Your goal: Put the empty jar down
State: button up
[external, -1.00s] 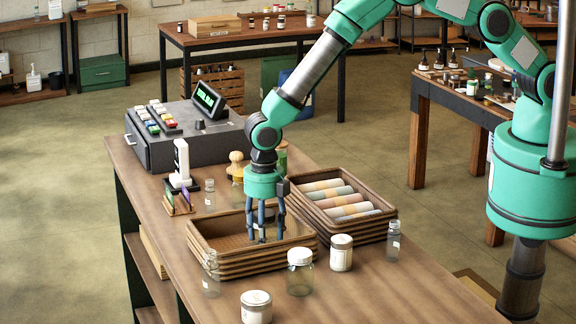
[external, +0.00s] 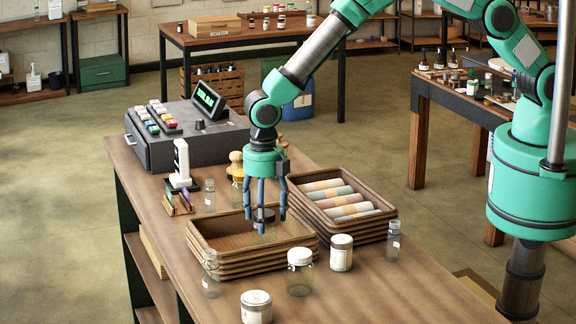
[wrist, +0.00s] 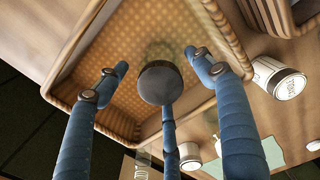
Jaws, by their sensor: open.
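The empty jar (external: 262,216), clear glass with a dark round lid, stands in the front wicker basket (external: 222,263). In the wrist view its dark lid (wrist: 160,82) faces me, with faint glass beyond it over the woven basket floor. My gripper (external: 265,211) is above the basket with its three blue fingers spread. In the wrist view the open fingers (wrist: 158,80) are around the lid, with clear gaps at left and right. Whether the rear finger touches the lid I cannot tell.
A second basket (external: 377,231) with rolled pastel items stands to the right. Jars stand near the basket front: a white-lidded jar (external: 300,272), a labelled jar (external: 341,254) and a tin-lidded jar (external: 256,307). A cash register (external: 180,145) is at the back left.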

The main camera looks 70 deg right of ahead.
notch_tip(320, 180, up, 7)
jog(key=shift+f+b, duration=0.1)
jog(key=shift+b, duration=0.25)
dwell(0.6)
